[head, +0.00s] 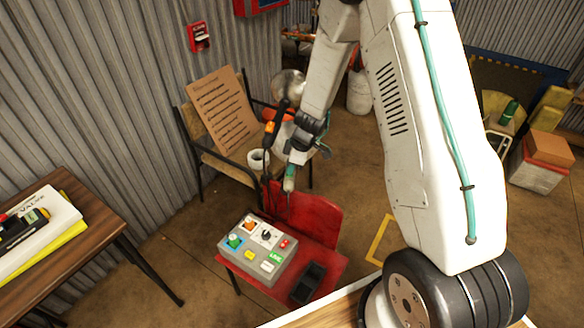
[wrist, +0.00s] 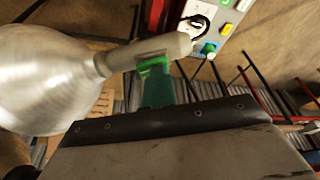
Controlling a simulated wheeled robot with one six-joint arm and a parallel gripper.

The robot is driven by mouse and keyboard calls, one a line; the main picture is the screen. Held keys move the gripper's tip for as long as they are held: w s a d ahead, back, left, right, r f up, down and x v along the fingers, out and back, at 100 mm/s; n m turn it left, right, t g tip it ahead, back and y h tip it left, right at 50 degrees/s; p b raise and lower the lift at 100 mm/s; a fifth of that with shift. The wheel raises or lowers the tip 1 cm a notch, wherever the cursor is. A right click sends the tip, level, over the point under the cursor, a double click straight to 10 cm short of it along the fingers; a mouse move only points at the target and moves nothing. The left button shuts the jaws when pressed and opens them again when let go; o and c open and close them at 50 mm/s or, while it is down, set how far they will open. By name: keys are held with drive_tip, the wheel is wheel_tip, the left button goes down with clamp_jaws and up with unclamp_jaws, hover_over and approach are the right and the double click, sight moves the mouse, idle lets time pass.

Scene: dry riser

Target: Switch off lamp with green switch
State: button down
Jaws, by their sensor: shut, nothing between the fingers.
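The grey control box (head: 262,250) lies on the red chair seat. The green knob also shows in the wrist view (wrist: 208,48). My gripper (head: 289,184) is shut and empty, pointing down behind and above the box, apart from it in the picture. In the wrist view, a silver bell-shaped shade (wrist: 45,80) with a pale neck fills the left side, close to green parts (wrist: 155,88). I cannot tell whether they touch, or whether this is the lamp.
A red chair (head: 310,218) holds the box and a small black tray (head: 307,283). A wooden chair with a printed board (head: 222,110) stands behind. A wooden table (head: 75,210) is at left. Boxes (head: 543,160) stand at right. Open floor lies between table and chair.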

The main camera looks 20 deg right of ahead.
drive_tip(key=shift+w+d+f, duration=0.15)
drive_tip(key=shift+w+d, duration=0.3)
drive_tip(key=shift+w, duration=0.15)
drive_tip(key=shift+w+r, duration=0.1)
drive_tip(key=shift+r, duration=0.25)
drive_tip(key=a+v, duration=0.1)
drive_tip(key=v, duration=1.2)
drive_tip(key=shift+s+a+r, duration=0.3)
drive_tip(key=shift+s+r, duration=0.1)
